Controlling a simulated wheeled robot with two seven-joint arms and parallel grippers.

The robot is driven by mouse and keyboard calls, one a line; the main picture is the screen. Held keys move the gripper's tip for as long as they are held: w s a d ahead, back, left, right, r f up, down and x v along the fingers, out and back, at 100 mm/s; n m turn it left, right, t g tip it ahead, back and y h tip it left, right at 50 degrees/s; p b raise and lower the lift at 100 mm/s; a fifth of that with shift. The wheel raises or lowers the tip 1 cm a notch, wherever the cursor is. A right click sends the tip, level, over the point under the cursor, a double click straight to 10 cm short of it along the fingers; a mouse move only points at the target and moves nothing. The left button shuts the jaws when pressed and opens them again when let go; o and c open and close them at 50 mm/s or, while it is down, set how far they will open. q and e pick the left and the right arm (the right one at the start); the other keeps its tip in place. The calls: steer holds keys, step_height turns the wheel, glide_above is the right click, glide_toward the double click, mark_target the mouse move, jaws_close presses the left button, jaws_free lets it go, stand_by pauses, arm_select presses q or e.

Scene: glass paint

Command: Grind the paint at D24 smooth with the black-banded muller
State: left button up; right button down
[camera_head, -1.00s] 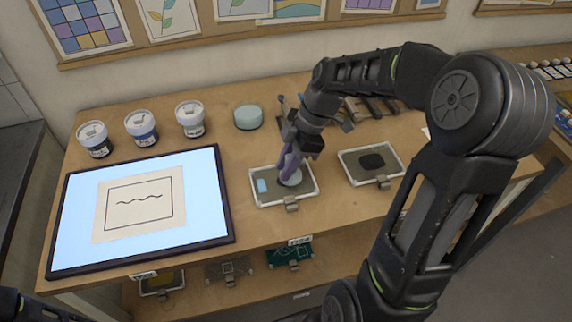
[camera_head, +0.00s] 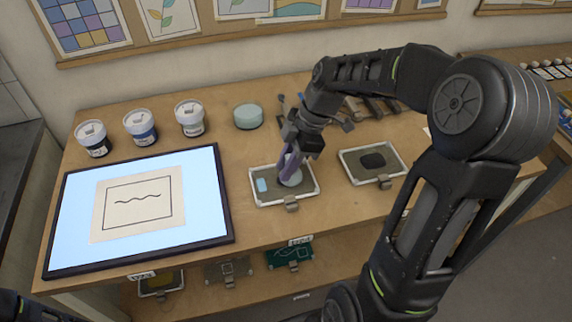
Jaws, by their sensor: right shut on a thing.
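My right gripper (camera_head: 291,168) reaches down over the left grinding slab (camera_head: 263,200) on the bench, its purple fingers shut on a muller. The muller's pale round foot (camera_head: 293,179) shows below the fingers, on or just above the slab; any black band is hidden. A pale blue patch (camera_head: 262,185) lies on the slab's left part. A second slab (camera_head: 362,176) to the right bears a dark grey patch (camera_head: 373,161). I cannot read D24 on any label. My left gripper is out of view.
A lit light panel (camera_head: 215,215) with a line drawing (camera_head: 138,204) fills the bench's left. Several lidded jars (camera_head: 141,128) and a pale green round pot (camera_head: 248,116) stand behind. Dark tools (camera_head: 375,106) lie behind the slabs. More slabs (camera_head: 289,255) sit on the lower shelf.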

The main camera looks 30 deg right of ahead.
steer(key=shift+f+b, duration=0.25)
steer(key=shift+b, duration=0.1)
steer(key=shift+w, duration=0.1)
stand_by(0.4)
steer(key=shift+w+a+f, duration=0.15)
steer(key=shift+w+a, duration=0.15)
steer(key=shift+w, duration=0.2)
steer(key=shift+w+a+b, duration=0.3)
steer(key=shift+a+b, duration=0.05)
steer(key=shift+a, duration=0.6)
steer(key=shift+a, duration=0.1)
